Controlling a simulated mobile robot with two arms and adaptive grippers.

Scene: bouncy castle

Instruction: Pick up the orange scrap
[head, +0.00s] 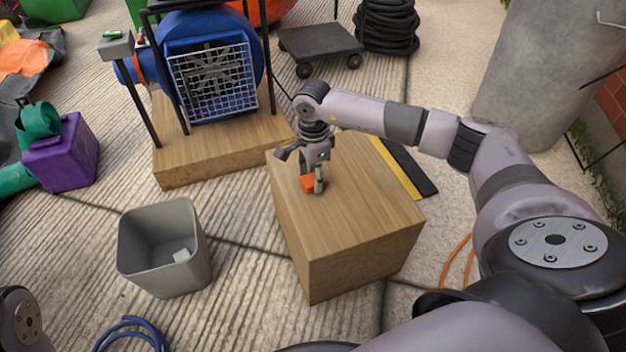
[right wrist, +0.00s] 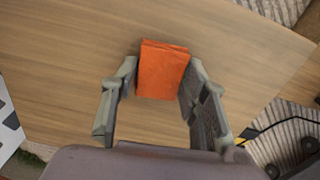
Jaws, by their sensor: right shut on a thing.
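The orange scrap (head: 308,184) is a small folded orange piece on the top of the wooden block (head: 365,190). In the right wrist view the scrap (right wrist: 162,70) sits between the fingertips of my right gripper (right wrist: 160,82), with a finger at each side. In the head view my right gripper (head: 313,180) points down at the block top and partly covers the scrap. It is shut on the scrap, which appears at the block surface; I cannot tell whether it is lifted. Only a piece of my left arm shows at the lower left edge; its gripper is out of view.
A grey bin (head: 205,245) with a small pale piece inside stands left of the block. A blue blower (head: 215,60) stands on a wooden base (head: 210,155) behind. A purple weight (head: 65,155) is at left, a black dolly (head: 320,42) at the back. A black-yellow strip (head: 405,170) lies beyond the block.

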